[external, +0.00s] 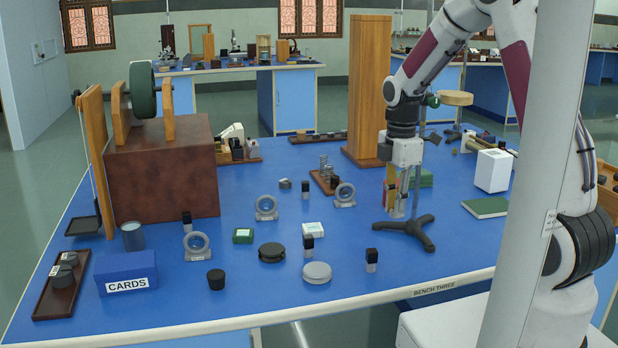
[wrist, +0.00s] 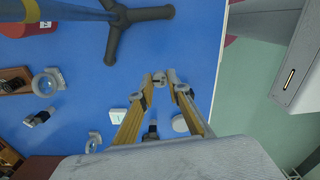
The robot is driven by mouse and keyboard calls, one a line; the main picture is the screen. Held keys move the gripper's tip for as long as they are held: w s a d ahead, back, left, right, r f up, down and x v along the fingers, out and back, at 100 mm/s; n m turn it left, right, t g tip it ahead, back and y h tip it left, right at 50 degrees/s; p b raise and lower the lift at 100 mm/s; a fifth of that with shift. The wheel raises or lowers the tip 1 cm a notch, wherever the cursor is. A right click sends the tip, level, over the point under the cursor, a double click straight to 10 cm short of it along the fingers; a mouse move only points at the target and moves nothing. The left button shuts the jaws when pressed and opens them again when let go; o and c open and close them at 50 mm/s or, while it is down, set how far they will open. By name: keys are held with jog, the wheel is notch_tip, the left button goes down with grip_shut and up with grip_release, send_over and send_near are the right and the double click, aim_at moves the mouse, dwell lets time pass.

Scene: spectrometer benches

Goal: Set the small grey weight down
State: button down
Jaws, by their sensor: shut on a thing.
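My gripper (external: 396,211) hangs pointing down over the right part of the blue bench, close to the upright of a dark three-legged stand (external: 408,230). In the wrist view, my gripper (wrist: 160,82) is shut on the small grey weight (wrist: 159,77), which sits between the two fingertips. The weight appears to be held above the bench top; its exact height is hard to tell. In the external view it is too small to tell apart from the fingertips. The stand's dark foot also shows in the wrist view (wrist: 125,17), above the fingertips.
A pale round disc (external: 317,273), a dark round disc (external: 271,253), small black-topped blocks (external: 371,261) and ringed lenses (external: 344,195) stand to the left. A green book (external: 486,207) and white box (external: 493,171) lie right. Bare blue bench (external: 430,262) lies in front of the stand.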

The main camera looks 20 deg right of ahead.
send_over(391, 251)
jog(key=shift+f, duration=2.35)
jog(key=shift+f, duration=2.3)
jog(key=shift+f, duration=0.2)
jog(key=c, duration=1.9)
grip_release()
jog(key=shift+r, duration=0.15)
jog(key=shift+r, duration=0.8)
jog(key=shift+s+d+r, duration=0.1)
jog(key=shift+d+r, duration=0.1)
jog(key=shift+r, duration=1.3)
jog(key=shift+s+d+r, duration=0.1)
jog(key=shift+d+r, duration=0.1)
jog(key=shift+r, duration=1.25)
